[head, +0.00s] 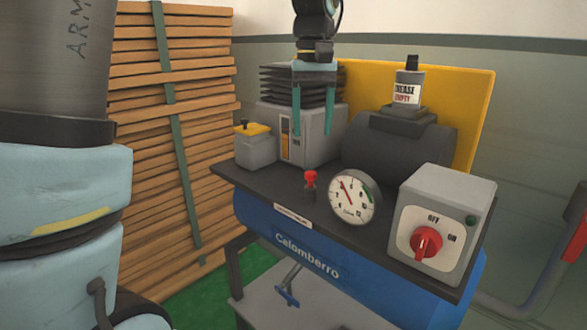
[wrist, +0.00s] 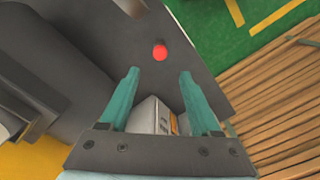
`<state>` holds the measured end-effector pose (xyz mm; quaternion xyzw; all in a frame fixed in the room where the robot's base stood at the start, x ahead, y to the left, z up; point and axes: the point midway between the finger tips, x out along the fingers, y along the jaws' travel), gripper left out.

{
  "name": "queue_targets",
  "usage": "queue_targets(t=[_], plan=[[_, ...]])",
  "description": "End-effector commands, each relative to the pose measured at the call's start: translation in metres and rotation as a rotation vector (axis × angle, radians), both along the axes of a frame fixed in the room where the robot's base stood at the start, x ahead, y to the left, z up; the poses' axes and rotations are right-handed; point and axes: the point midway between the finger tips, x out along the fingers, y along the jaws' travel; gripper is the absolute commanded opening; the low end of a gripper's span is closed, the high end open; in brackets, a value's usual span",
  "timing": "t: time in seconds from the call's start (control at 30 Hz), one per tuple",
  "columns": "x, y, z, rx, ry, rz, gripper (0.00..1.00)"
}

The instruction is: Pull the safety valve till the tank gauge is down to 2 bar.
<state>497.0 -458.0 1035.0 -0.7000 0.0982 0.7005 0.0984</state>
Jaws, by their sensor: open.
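The safety valve (head: 310,184) is a small red-topped fitting standing upright on the dark top plate of the compressor, left of the gauge. In the wrist view its red cap (wrist: 160,52) shows beyond the fingertips. The tank gauge (head: 353,197) is a round white dial with a red needle pointing up and left; its numbers are too small to read surely. My gripper (head: 312,133) points down with two teal fingers, above and behind the valve in the head view. The gripper (wrist: 157,74) is open and empty, apart from the valve.
A grey switch box (head: 447,225) with a red knob stands right of the gauge. A grey finned block (head: 300,130), a small yellow-lidded box (head: 253,145) and a dark motor with a grease can (head: 407,88) stand behind. The blue tank (head: 350,275) hangs below the plate. Stacked wooden slats (head: 170,130) rise at left.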

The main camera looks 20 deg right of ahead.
Motion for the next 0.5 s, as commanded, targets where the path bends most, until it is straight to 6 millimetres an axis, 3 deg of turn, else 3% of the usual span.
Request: queue_targets(t=[0.5], plan=[[0.0,0.002,-0.086,0.002,0.001,-0.001,0.64]])
